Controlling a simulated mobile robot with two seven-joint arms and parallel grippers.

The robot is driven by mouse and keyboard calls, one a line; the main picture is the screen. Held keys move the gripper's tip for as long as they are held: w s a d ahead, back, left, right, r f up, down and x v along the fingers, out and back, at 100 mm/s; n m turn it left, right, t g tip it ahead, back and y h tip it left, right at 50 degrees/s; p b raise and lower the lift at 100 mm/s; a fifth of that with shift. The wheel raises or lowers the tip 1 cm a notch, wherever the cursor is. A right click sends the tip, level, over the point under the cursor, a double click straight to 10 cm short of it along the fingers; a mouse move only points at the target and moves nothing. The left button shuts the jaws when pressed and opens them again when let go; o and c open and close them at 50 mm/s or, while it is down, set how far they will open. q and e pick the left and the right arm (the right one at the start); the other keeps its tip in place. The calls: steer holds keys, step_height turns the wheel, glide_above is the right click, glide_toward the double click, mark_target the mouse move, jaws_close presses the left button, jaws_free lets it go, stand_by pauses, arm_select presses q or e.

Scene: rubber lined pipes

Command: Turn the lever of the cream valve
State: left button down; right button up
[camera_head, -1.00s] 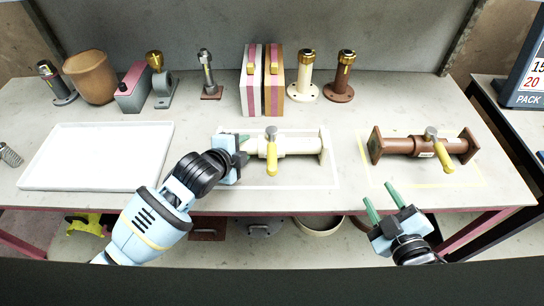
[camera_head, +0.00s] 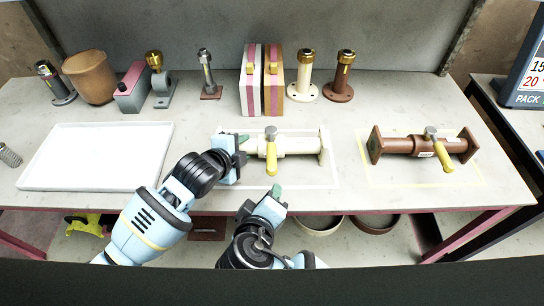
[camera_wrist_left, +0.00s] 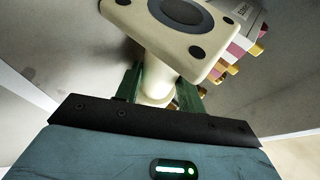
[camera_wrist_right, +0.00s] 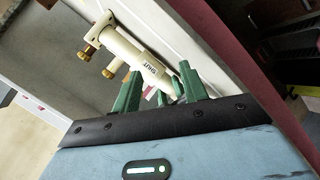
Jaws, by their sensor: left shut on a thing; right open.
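The cream valve (camera_head: 300,146) lies across the white-outlined area of the bench, its yellow lever (camera_head: 271,164) pointing toward the bench's front edge. My left gripper (camera_head: 241,146) is shut on the cream pipe near its left end; in the left wrist view the pipe stands between the green fingers under an end flange (camera_wrist_left: 185,18). My right gripper (camera_head: 275,190) is open just in front of the lever's tip. In the right wrist view, cream pipework (camera_wrist_right: 127,47) with the lettering "SHUT" shows beyond the fingers (camera_wrist_right: 160,82). Whether the fingers straddle the lever is unclear.
A brown valve (camera_head: 405,146) with a yellow lever lies at the right. An empty white tray (camera_head: 60,180) is at the left. Upright fittings, a brown pot (camera_head: 88,78) and striped boxes (camera_head: 262,82) line the back. The bench's front edge runs below my grippers.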

mark_target(272, 158)
steer(key=shift+s+a+r+m+t+h, duration=0.8)
steer(key=shift+a+r+t+h, duration=0.65)
steer(key=shift+r, duration=1.4)
steer(key=shift+y, duration=0.25)
steer(key=x, duration=1.2)
steer(key=shift+d+r, duration=0.1)
steer(key=shift+c, duration=0.2)
jaws_close()
